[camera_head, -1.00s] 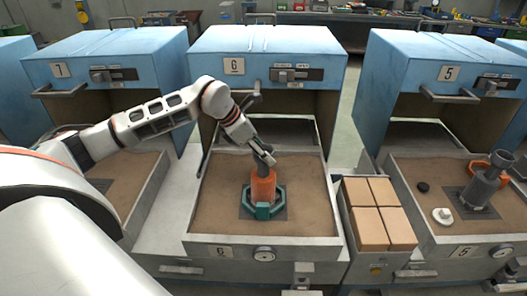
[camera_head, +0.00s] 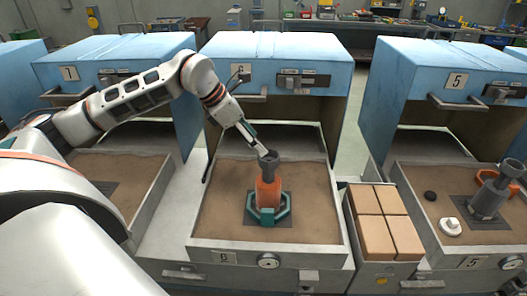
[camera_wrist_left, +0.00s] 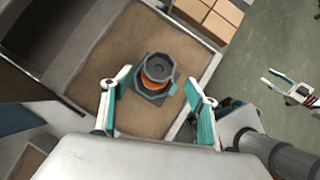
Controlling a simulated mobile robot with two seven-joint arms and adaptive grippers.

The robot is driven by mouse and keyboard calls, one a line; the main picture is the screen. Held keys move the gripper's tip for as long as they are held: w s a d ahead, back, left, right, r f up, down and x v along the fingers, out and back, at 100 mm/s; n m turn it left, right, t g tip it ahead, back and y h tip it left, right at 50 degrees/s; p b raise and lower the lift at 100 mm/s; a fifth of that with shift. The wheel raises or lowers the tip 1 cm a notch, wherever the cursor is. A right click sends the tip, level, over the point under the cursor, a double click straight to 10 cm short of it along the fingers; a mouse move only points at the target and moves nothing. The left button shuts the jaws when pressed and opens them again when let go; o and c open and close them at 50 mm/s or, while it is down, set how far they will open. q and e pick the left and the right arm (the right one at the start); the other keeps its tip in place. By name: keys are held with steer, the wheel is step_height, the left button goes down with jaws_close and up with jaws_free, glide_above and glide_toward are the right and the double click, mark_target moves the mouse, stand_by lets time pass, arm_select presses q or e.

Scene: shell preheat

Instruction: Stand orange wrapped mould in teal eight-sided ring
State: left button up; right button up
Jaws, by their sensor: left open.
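The orange wrapped mould (camera_head: 268,193) stands upright inside the teal eight-sided ring (camera_head: 268,217) on the sand of drawer 6. Its grey cup-shaped top (camera_head: 270,163) is uncovered. In the left wrist view the mould's grey top (camera_wrist_left: 160,68) lies beyond and between the open fingers, with a little orange and part of the teal ring (camera_wrist_left: 172,88) showing beneath. My left gripper (camera_head: 258,146) is just above and behind the mould's top in the head view. It is open and holds nothing, with its fingers (camera_wrist_left: 160,92) apart in the left wrist view. My right gripper is not in the head view.
Bay 5 at right holds a grey mould (camera_head: 488,200), an orange ring-shaped piece (camera_head: 490,174), a white piece (camera_head: 450,227) and a black puck (camera_head: 430,196). A box of tan bricks (camera_head: 386,220) stands between the drawers. Blue cabinets rise behind.

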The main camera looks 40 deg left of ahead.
arm_select(q)
steer(key=shift+v, duration=1.65)
